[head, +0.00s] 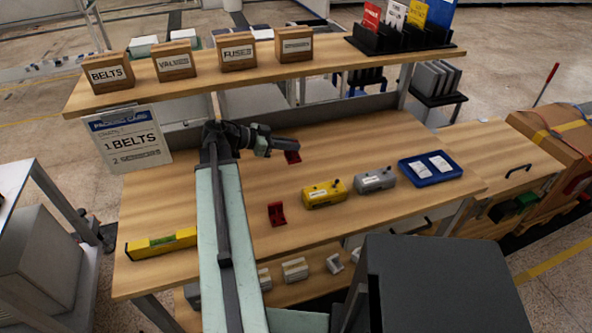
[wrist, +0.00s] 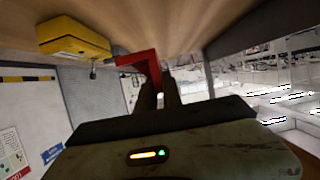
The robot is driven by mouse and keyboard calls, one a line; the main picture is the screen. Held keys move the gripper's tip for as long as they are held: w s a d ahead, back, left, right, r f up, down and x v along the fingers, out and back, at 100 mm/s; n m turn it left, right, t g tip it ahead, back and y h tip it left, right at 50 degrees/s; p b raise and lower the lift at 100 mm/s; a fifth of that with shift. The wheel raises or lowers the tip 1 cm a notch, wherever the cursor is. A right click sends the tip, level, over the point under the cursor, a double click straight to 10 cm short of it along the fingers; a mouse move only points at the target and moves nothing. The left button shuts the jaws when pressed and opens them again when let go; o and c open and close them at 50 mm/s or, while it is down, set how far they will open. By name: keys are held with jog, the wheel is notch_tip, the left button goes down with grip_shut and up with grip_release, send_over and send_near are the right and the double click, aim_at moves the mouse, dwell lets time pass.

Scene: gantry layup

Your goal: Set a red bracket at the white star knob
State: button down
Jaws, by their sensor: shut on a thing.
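My gripper (head: 285,144) reaches over the back middle of the wooden bench. It is shut on a red bracket (head: 292,157), which shows below and beside the fingertips. In the wrist view the L-shaped red bracket (wrist: 150,62) is at the dark fingers (wrist: 160,95), close to the wooden surface. I cannot tell whether it touches the bench. A second red bracket (head: 277,214) lies on the bench nearer the front. I cannot make out a white star knob in either view.
A yellow box (head: 325,194), also in the wrist view (wrist: 73,38), a grey box (head: 374,180) and a blue tray (head: 430,168) stand to the right. A yellow level (head: 162,243) lies front left. A shelf (head: 265,75) with labelled boxes spans above the bench.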

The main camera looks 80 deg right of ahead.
notch_tip(320, 180, down, 9)
jog(key=b, duration=0.7)
jog(key=shift+r, duration=0.35)
jog(key=c, duration=1.9)
grip_release()
jog(key=shift+f, duration=0.25)
jog(key=o, duration=0.4)
